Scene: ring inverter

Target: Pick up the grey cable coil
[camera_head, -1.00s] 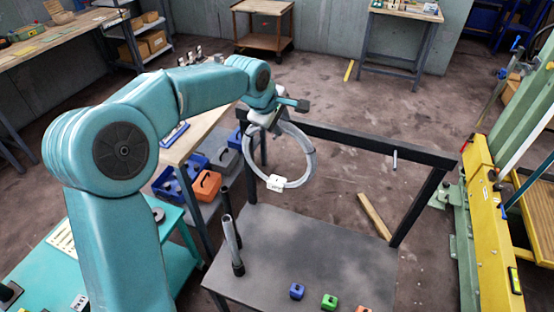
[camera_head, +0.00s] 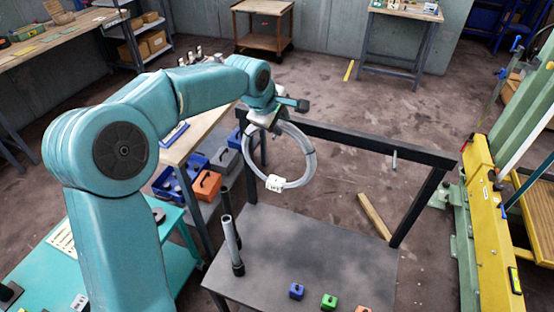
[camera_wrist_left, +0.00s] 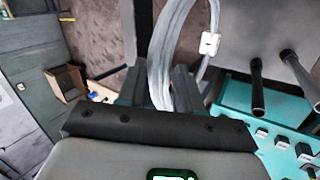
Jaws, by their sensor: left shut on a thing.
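The grey cable coil (camera_head: 313,160) hangs as an upright ring from my left gripper (camera_head: 266,122) in the head view, in front of the dark frame's top bar. A white tag (camera_head: 275,184) sits at its lower edge. In the left wrist view the coil (camera_wrist_left: 165,50) runs down between the fingers of my left gripper (camera_wrist_left: 160,88), which is shut on it. The tag (camera_wrist_left: 209,44) shows there too. The coil hangs clear above the grey table top. My right gripper is not in view.
A dark frame (camera_head: 345,138) stands behind a grey table (camera_head: 310,250). Orange and blue bins stand left. The table's middle is clear.

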